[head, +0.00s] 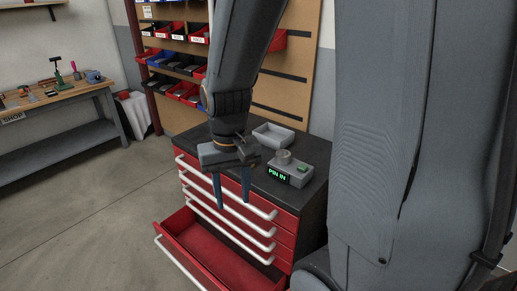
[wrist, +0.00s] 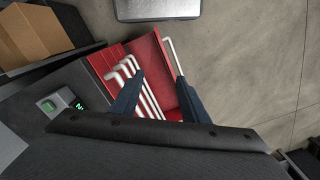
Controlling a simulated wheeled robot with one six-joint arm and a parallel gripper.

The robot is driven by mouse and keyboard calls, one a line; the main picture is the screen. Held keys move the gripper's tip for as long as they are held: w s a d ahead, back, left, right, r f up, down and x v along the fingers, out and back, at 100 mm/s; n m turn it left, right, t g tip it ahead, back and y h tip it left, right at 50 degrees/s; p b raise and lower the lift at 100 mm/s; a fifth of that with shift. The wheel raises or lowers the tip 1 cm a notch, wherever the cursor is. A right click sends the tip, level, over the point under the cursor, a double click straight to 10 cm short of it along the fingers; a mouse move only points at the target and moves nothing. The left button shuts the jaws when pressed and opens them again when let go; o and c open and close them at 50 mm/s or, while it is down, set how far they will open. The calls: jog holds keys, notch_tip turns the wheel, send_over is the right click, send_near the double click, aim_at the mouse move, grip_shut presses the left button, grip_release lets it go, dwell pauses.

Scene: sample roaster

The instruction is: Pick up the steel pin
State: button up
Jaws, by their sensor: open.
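I cannot make out a separate steel pin in either view. A small grey device (head: 291,174) with a lit green "PIN IN" display stands on the dark top of the red tool cabinet. A short grey cylinder (head: 283,157) rises from it; whether the pin sits inside is too small to tell. My gripper (head: 232,203) is open and empty, pointing down in front of the cabinet's drawer fronts, left of the device. In the wrist view, my gripper's fingers (wrist: 160,77) are spread over the drawer handles, and the device (wrist: 55,104) is at the left edge.
The cabinet's bottom drawer (head: 214,253) is pulled out and looks empty where visible. A grey open tray (head: 273,136) sits on the cabinet behind the device. A cardboard box (wrist: 32,34) shows in the wrist view. A workbench (head: 55,98) stands far left; the floor between is clear.

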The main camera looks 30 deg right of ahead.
jog(key=w+d+f+m+y+p, duration=0.1)
jog(key=w+d+m+p, duration=0.3)
jog(key=w+d+m, duration=0.8)
jog(key=w+d+f+m+p, duration=0.1)
jog(key=w+d+m+p, duration=0.2)
jog(key=w+d+m, duration=0.85)
jog(key=w+a+f+n+p, duration=0.1)
jog(key=f, duration=0.1)
jog(key=w+a+f+n+p, duration=0.1)
jog(key=w+f+n, duration=0.1)
jog(key=w+a+f+n+p, duration=0.1)
jog(key=a+f+n, duration=0.1)
jog(key=shift+w+a, duration=0.1)
jog(key=shift+w, duration=0.3)
jog(key=shift+f, duration=0.65)
jog(key=shift+c, duration=0.2)
grip_shut()
